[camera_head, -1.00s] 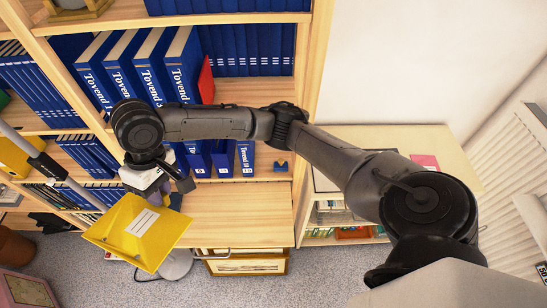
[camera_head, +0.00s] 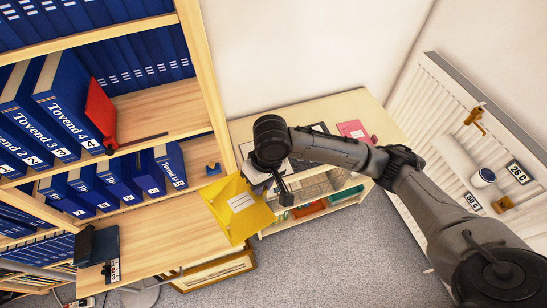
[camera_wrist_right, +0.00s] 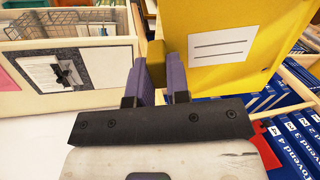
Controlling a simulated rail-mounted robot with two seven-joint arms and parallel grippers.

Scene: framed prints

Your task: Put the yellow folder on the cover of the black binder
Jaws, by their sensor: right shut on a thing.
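My right gripper (camera_head: 262,182) is shut on the yellow folder (camera_head: 222,212), holding it by an edge. The folder hangs tilted in the air, with a white lined label on its face. In the wrist view the gripper jaws (camera_wrist_right: 164,75) pinch the corner of the folder (camera_wrist_right: 262,40). A dark-bordered flat item with white paper and a black clip (camera_wrist_right: 70,72) lies on the low cabinet; its dark edge (camera_head: 320,128) shows behind my arm. A black item with a white label (camera_head: 97,243) is on the desk. My left gripper is not visible.
The low cabinet (camera_head: 290,118) bears a pink item (camera_head: 352,130) and has shelves below. The bookcase with blue binders (camera_head: 60,105) and a red one (camera_head: 101,112) stands left, above the wooden desk (camera_head: 145,235). A radiator (camera_head: 440,110) is at right.

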